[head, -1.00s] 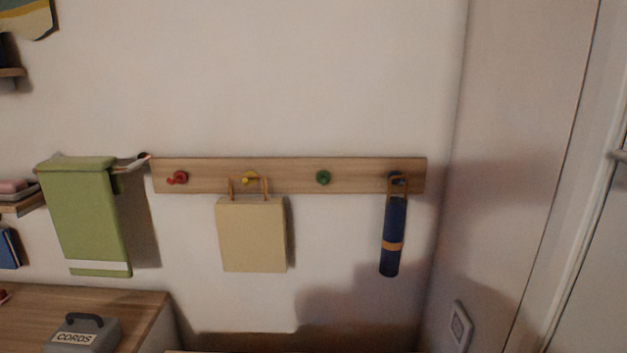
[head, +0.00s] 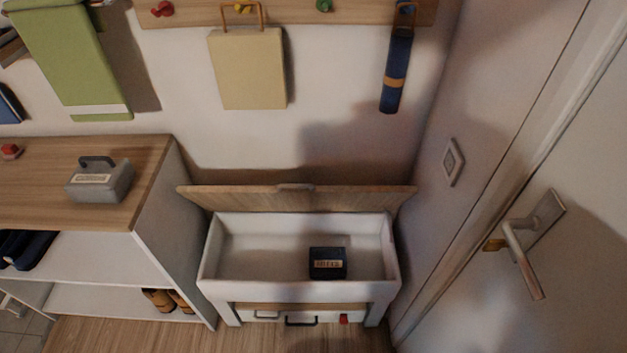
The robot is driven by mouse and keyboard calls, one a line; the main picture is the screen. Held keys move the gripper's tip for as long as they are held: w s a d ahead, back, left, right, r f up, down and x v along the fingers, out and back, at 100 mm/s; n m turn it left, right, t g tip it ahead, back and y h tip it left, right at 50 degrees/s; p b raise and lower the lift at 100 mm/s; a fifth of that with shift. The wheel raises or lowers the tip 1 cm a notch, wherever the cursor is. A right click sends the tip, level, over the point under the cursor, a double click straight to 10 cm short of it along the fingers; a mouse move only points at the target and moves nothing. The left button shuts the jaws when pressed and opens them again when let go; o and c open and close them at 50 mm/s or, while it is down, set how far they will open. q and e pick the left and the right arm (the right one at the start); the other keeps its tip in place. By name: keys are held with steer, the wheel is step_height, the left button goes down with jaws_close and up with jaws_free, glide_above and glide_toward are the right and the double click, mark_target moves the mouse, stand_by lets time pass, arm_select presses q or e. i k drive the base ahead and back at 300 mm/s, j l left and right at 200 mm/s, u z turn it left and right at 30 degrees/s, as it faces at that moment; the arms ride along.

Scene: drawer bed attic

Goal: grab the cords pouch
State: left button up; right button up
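A grey pouch or box (head: 100,183) with a dark handle and a pale label stands on the wooden top of the shelf unit at the left. Its label is too blurred to read now, but read CORDS in the earlier head view. A small dark box (head: 328,263) with a pale label lies inside the open white bench (head: 215,248), right of its middle. Neither of my grippers shows in the head view.
The bench's wooden lid (head: 240,197) stands raised against the wall. A beige bag (head: 247,70) and a blue rolled item (head: 396,72) hang from the peg rail (head: 290,13). A green cloth (head: 65,55) hangs at left. A door handle (head: 522,255) juts out at right. Shoes (head: 165,299) sit on the lower shelf.

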mark_target(96, 178)
steer(key=u, duration=1.35)
steer(key=i+j+z, duration=0.1)
steer(key=j, duration=0.25)
steer(key=i+j+z, duration=0.15)
steer(key=i+j, duration=0.15)
steer(key=i+j+z, duration=0.1)
steer(key=j, duration=0.35)
steer(key=i, duration=0.05)
